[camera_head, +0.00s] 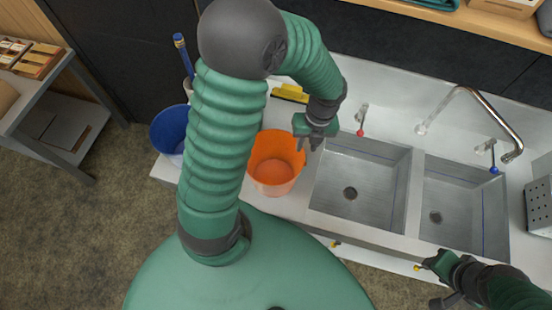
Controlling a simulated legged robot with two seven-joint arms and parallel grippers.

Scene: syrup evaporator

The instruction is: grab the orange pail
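The orange pail (272,172) stands upright on the white counter, left of the sinks. It looks empty inside, and its left side is partly hidden by my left arm. My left gripper (309,146) is at the pail's upper right rim, pointing down. Its fingers look spread apart with nothing between them; I cannot tell whether one touches the rim. My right gripper (428,284) is low at the right, in front of the counter edge below the right sink, far from the pail. Its fingers look apart and empty.
A blue bucket (168,130) stands left of my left arm. Two steel sink basins (360,185) with taps (470,95) lie right of the pail. A yellow object (291,93) lies behind it. A perforated metal holder (540,205) is at the far right.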

